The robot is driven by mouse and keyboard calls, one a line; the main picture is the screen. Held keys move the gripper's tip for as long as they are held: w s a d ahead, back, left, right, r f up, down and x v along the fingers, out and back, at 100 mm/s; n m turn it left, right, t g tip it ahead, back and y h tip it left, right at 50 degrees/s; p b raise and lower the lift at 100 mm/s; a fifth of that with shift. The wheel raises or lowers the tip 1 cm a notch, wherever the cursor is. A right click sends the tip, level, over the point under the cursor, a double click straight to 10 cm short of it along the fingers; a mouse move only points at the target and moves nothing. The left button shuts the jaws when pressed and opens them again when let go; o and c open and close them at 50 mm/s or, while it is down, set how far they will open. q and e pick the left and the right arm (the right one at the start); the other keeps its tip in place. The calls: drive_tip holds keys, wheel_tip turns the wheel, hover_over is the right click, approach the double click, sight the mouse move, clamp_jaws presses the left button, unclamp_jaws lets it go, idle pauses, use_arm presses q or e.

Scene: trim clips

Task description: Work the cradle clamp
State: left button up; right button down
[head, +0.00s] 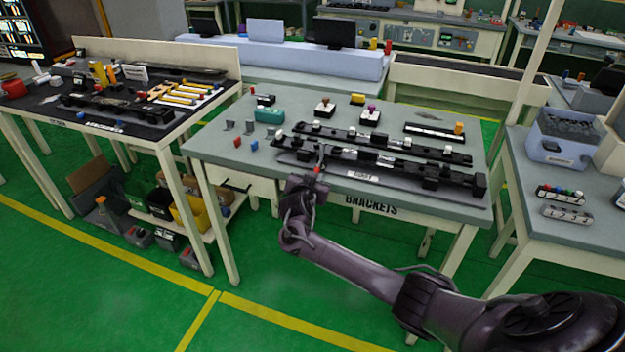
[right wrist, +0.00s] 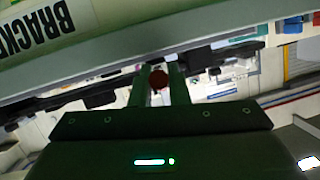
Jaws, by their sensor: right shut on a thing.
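The front black cradle bar (head: 400,167) with several dark blocks and pale metal parts lies along the front of the grey table. A second dark bar (head: 425,152) lies just behind it. My right gripper (head: 319,164) is at the front bar's left part, reaching over the table's front edge. The red also shows in the head view (head: 317,170). The clamp's lever position cannot be told. My left gripper is not in view.
The grey table (head: 220,150) bears a teal box (head: 270,116), small brackets, red and blue pieces at left, and small stands (head: 324,108) behind the bars. A dark table (head: 50,115) stands left; another (head: 550,215) with a blue bin (head: 558,140) stands right.

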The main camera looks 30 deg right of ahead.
drive_tip(key=shift+f, duration=0.15)
drive_tip(key=c, duration=1.4)
unclamp_jaws()
drive_tip(key=v, duration=0.7)
drive_tip(key=shift+s+a+r, duration=0.2)
drive_tip(key=shift+s+a, duration=0.05)
drive_tip(key=shift+s, duration=0.05)
